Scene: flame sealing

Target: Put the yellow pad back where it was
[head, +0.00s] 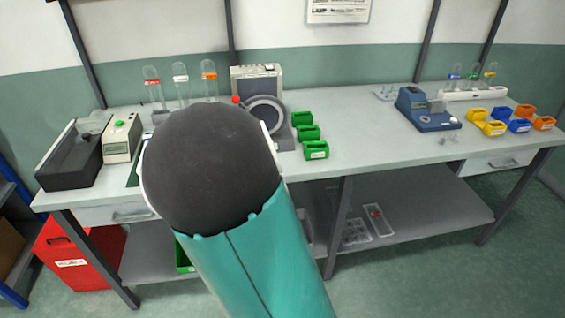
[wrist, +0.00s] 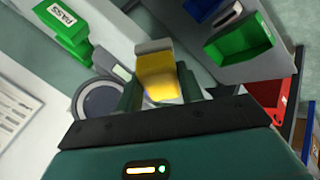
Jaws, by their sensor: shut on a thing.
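The yellow pad (wrist: 157,76) shows in the wrist view between the two dark green fingers of my gripper (wrist: 158,92), with a grey piece at its far end. My gripper is shut on it. In the head view my own arm covers the left middle of the picture. It hides my gripper, the pad and part of the bench behind. I cannot tell which spot on the bench the pad came from.
The long grey bench (head: 370,140) carries a machine with a round grey ring (head: 265,113), green bins (head: 316,150), a black-and-grey box (head: 70,155), a beige device (head: 121,138) and a blue device (head: 427,112). A red bin (head: 75,255) stands below left. The right-middle benchtop is clear.

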